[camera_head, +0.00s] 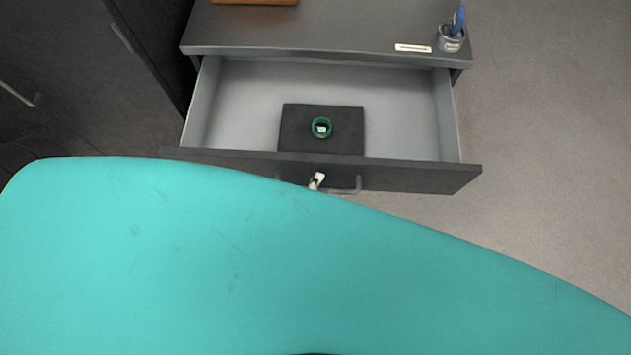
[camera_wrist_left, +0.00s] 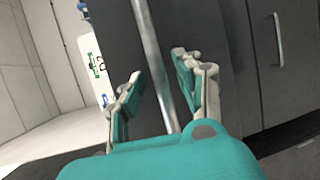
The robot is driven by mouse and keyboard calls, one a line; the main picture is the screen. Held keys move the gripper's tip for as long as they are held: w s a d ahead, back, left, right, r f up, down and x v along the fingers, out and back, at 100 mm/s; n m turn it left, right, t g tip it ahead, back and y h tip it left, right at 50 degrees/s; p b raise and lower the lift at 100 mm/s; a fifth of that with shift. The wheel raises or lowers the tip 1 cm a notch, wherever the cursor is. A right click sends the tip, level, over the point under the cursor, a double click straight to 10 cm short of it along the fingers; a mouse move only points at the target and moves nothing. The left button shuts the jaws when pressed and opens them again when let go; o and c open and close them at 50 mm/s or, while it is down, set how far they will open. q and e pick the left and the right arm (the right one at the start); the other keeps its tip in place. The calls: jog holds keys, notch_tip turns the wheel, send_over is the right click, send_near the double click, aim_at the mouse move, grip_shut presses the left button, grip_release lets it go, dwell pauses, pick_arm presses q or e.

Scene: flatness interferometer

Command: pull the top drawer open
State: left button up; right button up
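The top drawer (camera_head: 397,172) of the dark cabinet stands pulled well out in the head view, its light grey inside showing. Its bar handle (camera_head: 345,190) is on the front panel, partly hidden by my teal arm. In the left wrist view the handle (camera_wrist_left: 152,55) runs between the two fingers of my left gripper (camera_wrist_left: 159,68). The fingers stand apart, with a gap on each side of the bar. In the head view only a pale fingertip of the left gripper (camera_head: 317,181) shows beside the handle. My right gripper is not in view.
Inside the drawer a green ring (camera_head: 321,127) sits on a dark flat pad (camera_head: 297,130). On the cabinet top (camera_head: 320,30) are a cup (camera_head: 451,40) with a blue item, a white label (camera_head: 413,48) and a brown block. Dark cabinets stand at left; floor at right is clear.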

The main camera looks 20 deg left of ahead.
pick_arm(q)
jog(key=v, duration=1.2)
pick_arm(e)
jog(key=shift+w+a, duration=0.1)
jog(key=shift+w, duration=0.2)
pick_arm(q)
jog(key=shift+f, duration=0.15)
